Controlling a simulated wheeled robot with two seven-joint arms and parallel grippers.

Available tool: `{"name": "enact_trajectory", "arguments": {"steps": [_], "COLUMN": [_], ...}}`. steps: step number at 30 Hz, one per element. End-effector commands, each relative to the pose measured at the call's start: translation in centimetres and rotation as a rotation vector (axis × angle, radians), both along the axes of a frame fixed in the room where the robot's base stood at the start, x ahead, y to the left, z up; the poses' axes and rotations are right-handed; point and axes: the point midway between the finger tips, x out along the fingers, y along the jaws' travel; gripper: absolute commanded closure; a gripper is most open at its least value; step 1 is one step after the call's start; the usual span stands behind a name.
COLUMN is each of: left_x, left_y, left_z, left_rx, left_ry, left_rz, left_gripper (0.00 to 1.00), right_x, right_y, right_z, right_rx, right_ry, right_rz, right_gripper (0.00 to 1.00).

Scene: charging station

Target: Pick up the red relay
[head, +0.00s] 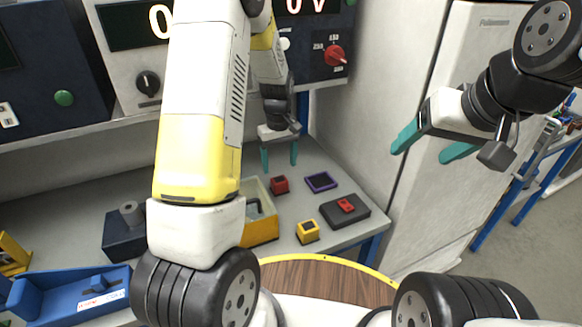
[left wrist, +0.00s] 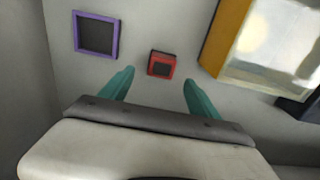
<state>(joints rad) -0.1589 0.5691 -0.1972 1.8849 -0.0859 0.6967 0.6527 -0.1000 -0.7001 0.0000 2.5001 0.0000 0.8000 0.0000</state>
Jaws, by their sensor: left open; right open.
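The red relay (head: 280,185) is a small red block with a dark top, lying on the grey bench. It also shows in the left wrist view (left wrist: 162,64), just beyond and between the fingertips. My left gripper (head: 279,158) is open, pointing down above the relay with its teal fingers apart. Its fingers show in the left wrist view (left wrist: 158,82), and nothing is between them. My right gripper (head: 425,150) is open and empty, raised at the right in front of the grey cabinet.
A purple square frame (head: 321,182) lies right of the relay. A yellow bin (head: 262,229) stands close to its left. A yellow block (head: 307,232) and a dark box with a red switch (head: 344,210) are nearer. The grey cabinet (head: 422,215) bounds the bench at right.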

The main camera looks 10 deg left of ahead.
Motion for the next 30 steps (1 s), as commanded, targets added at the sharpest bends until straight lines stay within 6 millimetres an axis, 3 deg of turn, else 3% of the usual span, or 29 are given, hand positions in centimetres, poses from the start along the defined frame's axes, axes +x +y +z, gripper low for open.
{"name": "enact_trajectory", "arguments": {"steps": [15,24,25,30], "left_x": [-0.3,-0.2,-0.2,-0.2], "left_y": [0.2,0.2,0.2,0.2], "left_z": [-6.7,-7.3,-7.3,-7.3], "left_rx": [0.000,-0.001,-0.001,-0.001], "left_ry": [0.004,-0.001,-0.001,0.000], "left_rz": [0.000,0.000,0.000,-0.001], "left_gripper": [0.29,0.29,0.31,0.64], "right_x": [0.0,0.0,0.0,0.0], "right_y": [0.0,0.0,0.0,0.0], "right_z": [0.0,0.0,0.0,0.0], "right_rx": [0.000,0.000,0.000,0.000], "right_ry": [0.000,0.000,0.000,0.000], "right_rz": [0.000,0.000,0.000,0.000], "right_gripper": [0.29,0.29,0.29,0.29]}}
